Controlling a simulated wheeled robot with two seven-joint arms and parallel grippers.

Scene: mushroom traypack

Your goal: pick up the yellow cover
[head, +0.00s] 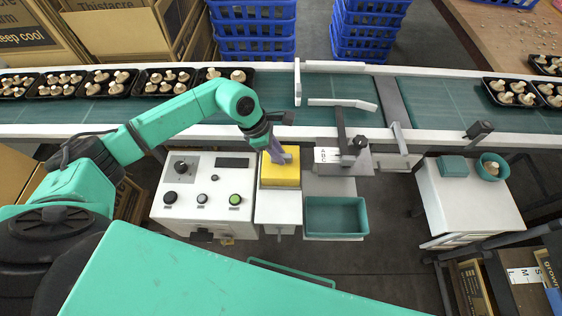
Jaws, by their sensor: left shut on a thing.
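The yellow cover (281,178) is a small yellow block-like piece on the white machine, just right of the control panel. My left gripper (280,158) reaches down to it from above, and its fingers are shut at the cover's top. The gripper hides part of the cover's upper side. I cannot tell whether the cover is lifted off the white surface below it. My right gripper does not show.
A white control box (200,190) with knobs stands left of the cover. A teal bin (337,216) sits to the lower right. Behind runs a green conveyor (440,100) with black mushroom trays at both ends. A metal bracket (344,155) stands right of the gripper.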

